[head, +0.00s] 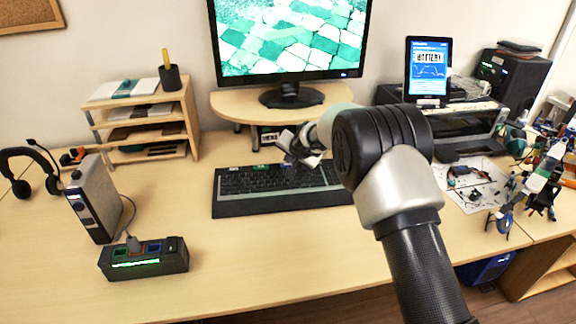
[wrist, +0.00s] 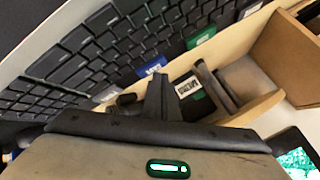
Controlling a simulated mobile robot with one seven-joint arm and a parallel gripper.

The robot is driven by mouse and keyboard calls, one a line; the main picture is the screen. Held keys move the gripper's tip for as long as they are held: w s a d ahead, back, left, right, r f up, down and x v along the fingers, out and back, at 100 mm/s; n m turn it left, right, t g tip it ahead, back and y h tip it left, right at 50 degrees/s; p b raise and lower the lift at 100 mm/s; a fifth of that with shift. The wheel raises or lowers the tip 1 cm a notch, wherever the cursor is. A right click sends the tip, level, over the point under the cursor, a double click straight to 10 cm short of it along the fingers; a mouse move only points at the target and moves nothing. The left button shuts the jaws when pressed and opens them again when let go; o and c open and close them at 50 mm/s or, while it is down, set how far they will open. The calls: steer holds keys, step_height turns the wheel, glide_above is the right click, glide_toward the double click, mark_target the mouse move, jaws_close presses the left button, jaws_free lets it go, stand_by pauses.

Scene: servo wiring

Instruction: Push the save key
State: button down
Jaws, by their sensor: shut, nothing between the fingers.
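The black keyboard (head: 240,206) lies on the desk below the monitor. In the wrist view the keyboard (wrist: 75,58) fills the upper left. Along its edge are a green key (wrist: 201,37), a blue key with white lettering (wrist: 151,67) and a pale key (wrist: 104,94). The lettering is too small to read surely, so I cannot tell which is the save key. My gripper (head: 291,152) is above the back part of the keyboard, partly hidden by my arm. In the wrist view its dark fingers (wrist: 160,98) are shut and empty, close to the blue key. Contact cannot be told.
A monitor (head: 288,93) on a wooden riser (head: 230,104) stands behind the keyboard. A power strip (head: 144,264) and a grey box (head: 94,198) are at the left. A printer (head: 470,128) and tools are at the right. The desk in front of the keyboard is clear.

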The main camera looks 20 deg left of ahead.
steer(key=shift+f+b, duration=0.3)
steer(key=shift+f, duration=0.1)
stand_by(0.5)
steer(key=shift+r, duration=0.1)
steer(key=shift+r+p, duration=0.55)
steer(key=shift+r, duration=0.15)
steer(key=shift+r+p, duration=1.75)
steer(key=shift+r, duration=0.75)
